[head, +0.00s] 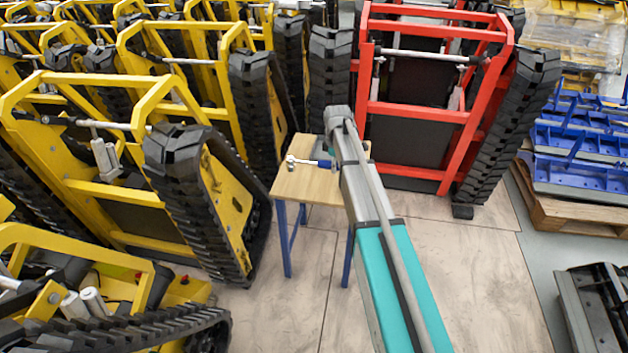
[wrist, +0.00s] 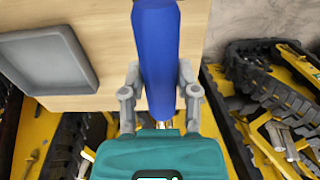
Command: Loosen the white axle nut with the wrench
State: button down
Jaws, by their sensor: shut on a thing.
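My gripper (wrist: 159,88) is shut on the blue handle of the wrench (wrist: 156,45), with one finger on each side of it. In the head view the wrench (head: 306,162) lies level at the wooden table, its silver end pointing left and its blue handle toward my gripper (head: 333,160). Whether it touches the tabletop or is just above it, I cannot tell. My arm hides part of the gripper and table. I cannot pick out the white axle nut for certain in either view.
The small wooden table (head: 304,188) has blue legs. A shallow grey tray (wrist: 47,62) lies on it, empty. Yellow tracked carriers (head: 105,200) crowd the left, and a red carrier (head: 427,110) stands behind the table. Blue parts on a pallet (head: 577,213) are at right. Floor in front is clear.

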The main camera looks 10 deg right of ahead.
jog(key=shift+r+p, duration=3.9)
jog(key=shift+r, duration=0.1)
jog(key=shift+s, duration=0.1)
jog(key=s, duration=1.9)
jog(key=shift+s, duration=0.4)
notch_tip(320, 180, up, 12)
jog(key=p, duration=1.1)
jog(key=shift+f+p, duration=0.15)
jog(key=shift+p, duration=0.2)
jog(key=shift+s, duration=0.1)
